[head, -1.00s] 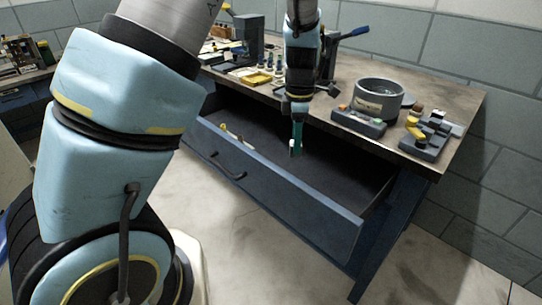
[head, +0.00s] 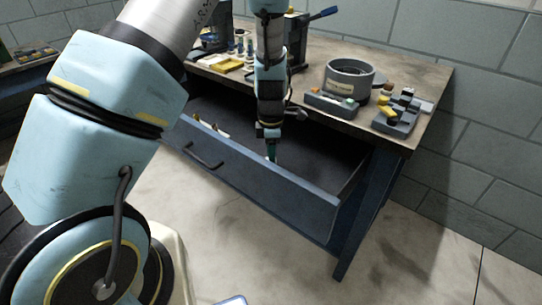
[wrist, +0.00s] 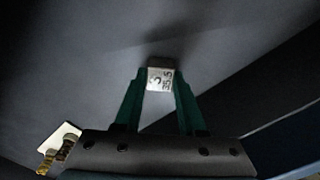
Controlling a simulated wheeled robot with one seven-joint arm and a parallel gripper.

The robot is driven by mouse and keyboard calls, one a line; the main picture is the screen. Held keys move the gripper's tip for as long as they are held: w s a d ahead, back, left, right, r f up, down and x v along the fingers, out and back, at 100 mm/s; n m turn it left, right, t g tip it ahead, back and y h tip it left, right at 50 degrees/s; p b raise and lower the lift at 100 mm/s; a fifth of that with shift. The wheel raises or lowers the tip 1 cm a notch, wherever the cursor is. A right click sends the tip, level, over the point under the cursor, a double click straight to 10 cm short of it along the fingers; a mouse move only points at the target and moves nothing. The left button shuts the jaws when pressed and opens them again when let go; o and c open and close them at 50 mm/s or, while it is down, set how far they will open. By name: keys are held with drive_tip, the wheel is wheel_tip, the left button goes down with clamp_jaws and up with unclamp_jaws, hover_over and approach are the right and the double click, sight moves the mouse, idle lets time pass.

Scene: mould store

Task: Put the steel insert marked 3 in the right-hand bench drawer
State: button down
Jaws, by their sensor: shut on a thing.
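The steel insert marked 3 (wrist: 160,78) is a small pale block between the green fingertips of my gripper (wrist: 160,88) in the wrist view. A second line of print under the 3 looks like 35.5. In the head view my gripper (head: 271,152) points down inside the open bench drawer (head: 262,187), behind its blue front. The insert is hidden there by the drawer front and the fingers. The wrist view shows the dark drawer floor (wrist: 75,70) beyond the insert; I cannot tell whether the insert touches it.
Small items (head: 212,127) lie at the drawer's left end; its right part is clear. On the bench top (head: 425,75) stand a grey round pot (head: 350,80), a dark tray (head: 332,104), a block fixture (head: 398,113) and a yellow tray (head: 228,64).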

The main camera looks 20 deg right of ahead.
drive_tip(key=c, duration=0.5)
unclamp_jaws()
drive_tip(key=shift+f, duration=0.1)
wheel_tip(320, 180, up, 12)
drive_tip(key=b, duration=0.1)
drive_tip(key=s+a+r+m, duration=0.2)
drive_tip(key=a+m, duration=0.6)
drive_tip(key=a, duration=0.7)
drive_tip(key=s+a+r+m+t, duration=0.1)
drive_tip(key=s+a+r+m, duration=0.1)
drive_tip(key=a+m, duration=0.6)
drive_tip(key=a+r, duration=0.1)
drive_tip(key=a, duration=0.6)
drive_tip(key=shift+a+r+t, duration=0.15)
drive_tip(key=shift+r+t, duration=0.15)
drive_tip(key=shift+r, duration=0.1)
